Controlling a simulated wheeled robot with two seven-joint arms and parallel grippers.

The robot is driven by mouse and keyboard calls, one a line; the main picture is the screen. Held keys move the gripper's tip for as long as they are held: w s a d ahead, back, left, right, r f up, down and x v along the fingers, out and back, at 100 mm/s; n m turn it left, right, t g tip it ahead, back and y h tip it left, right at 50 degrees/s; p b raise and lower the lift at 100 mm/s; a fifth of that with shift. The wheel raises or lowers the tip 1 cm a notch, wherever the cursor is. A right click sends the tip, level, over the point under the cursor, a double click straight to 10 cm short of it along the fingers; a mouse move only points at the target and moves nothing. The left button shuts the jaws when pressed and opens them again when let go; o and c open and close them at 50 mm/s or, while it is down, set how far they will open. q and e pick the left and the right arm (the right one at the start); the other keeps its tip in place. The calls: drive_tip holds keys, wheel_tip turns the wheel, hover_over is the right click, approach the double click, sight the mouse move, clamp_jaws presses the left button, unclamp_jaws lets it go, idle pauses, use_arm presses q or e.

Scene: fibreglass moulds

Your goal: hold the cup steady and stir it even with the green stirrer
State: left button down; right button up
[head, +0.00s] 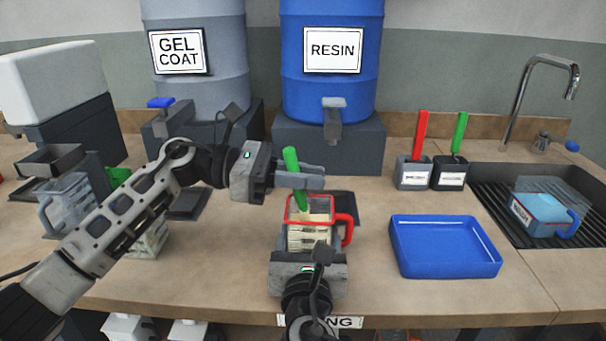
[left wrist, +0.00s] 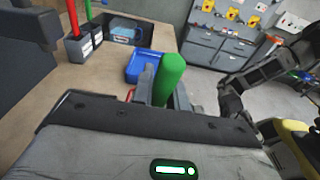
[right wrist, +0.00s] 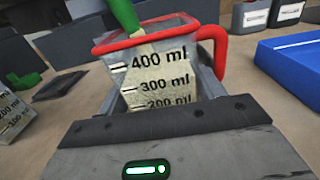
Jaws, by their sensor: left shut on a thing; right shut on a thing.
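A clear measuring cup with a red rim and red handle (head: 347,228) stands at the middle front of the bench, with pale contents inside. The cup (right wrist: 165,82) shows its 400, 300 and 200 ml marks in the right wrist view. My right gripper (head: 309,252) is shut on the cup from the front, low on its body. The green stirrer (head: 294,172) stands tilted in the cup, its lower end inside. My left gripper (head: 302,177) is shut on the stirrer above the rim. The stirrer (left wrist: 168,78) also shows in the left wrist view.
A blue tray (head: 445,272) lies right of the cup. Two dark holders with a red (head: 420,135) and a green (head: 460,133) handle stand behind it. A sink (head: 490,190) holds a blue-filled container. Other measuring cups (head: 70,205) stand at left, behind my left arm. Gel coat and resin (head: 332,90) drums stand behind.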

use_arm(q)
drive_tip(key=shift+a+r, duration=0.3)
drive_tip(key=shift+r, duration=1.15)
drive_tip(key=shift+a+r, duration=0.3)
drive_tip(key=shift+r, duration=1.15)
drive_tip(key=shift+a+r, duration=0.3)
drive_tip(key=shift+r, duration=1.15)
drive_tip(key=shift+r, duration=2.5)
use_arm(e)
drive_tip(key=o, duration=1.4)
